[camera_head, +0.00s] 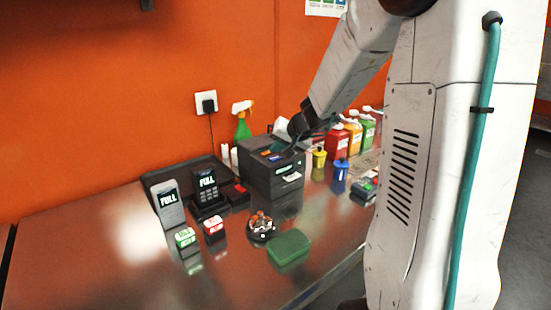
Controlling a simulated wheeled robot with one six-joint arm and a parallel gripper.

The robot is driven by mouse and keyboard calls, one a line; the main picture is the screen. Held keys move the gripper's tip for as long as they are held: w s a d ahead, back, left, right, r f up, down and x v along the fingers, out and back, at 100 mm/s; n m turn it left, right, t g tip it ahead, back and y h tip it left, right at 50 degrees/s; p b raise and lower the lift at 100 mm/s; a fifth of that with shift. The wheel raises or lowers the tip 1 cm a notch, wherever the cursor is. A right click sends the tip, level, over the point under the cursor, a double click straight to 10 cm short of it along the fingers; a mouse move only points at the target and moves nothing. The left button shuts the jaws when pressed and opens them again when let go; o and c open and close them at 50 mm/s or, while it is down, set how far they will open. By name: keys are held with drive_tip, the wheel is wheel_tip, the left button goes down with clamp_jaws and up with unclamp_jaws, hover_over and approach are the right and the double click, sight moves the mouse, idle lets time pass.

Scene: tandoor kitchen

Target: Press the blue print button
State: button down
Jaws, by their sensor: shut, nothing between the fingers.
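A dark box-shaped printer (257,180) stands on the metal counter against the orange wall. Its front has a small lit display and a white paper slip (292,177). A small blue patch (275,158) shows on its top beside an orange one; it is too small to tell for certain that it is the print button. My gripper (291,150) comes down from the upper right and is shut and empty. Its tip is over the top of the printer, close to the blue patch. I cannot tell whether it touches.
A card terminal (206,186) and a grey device (168,205) stand left of the printer. A green spray bottle (242,122) is behind it. Yellow and blue bottles (341,177) and sauce jugs (337,143) stand right. A green box (289,246) lies in front. The counter's left is clear.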

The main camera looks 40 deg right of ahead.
sight(277, 159)
drive_tip(key=shift+r, duration=2.55)
drive_tip(key=s+a+f+n+g+y, duration=0.25)
drive_tip(key=s+a+g, duration=0.25)
drive_tip(key=s+a, duration=0.8)
drive_tip(key=s+a+r+n+g+h, duration=0.1)
drive_tip(key=s+a+n+h, duration=0.1)
drive_tip(key=s, duration=0.8)
drive_tip(key=s+a+r+n+g+h, duration=0.1)
drive_tip(key=s+a+n+g, duration=0.1)
drive_tip(key=s, duration=0.8)
drive_tip(key=shift+s+a+r+n+h, duration=0.35)
drive_tip(key=shift+s+a+r+n, duration=0.1)
drive_tip(key=shift+a, duration=0.5)
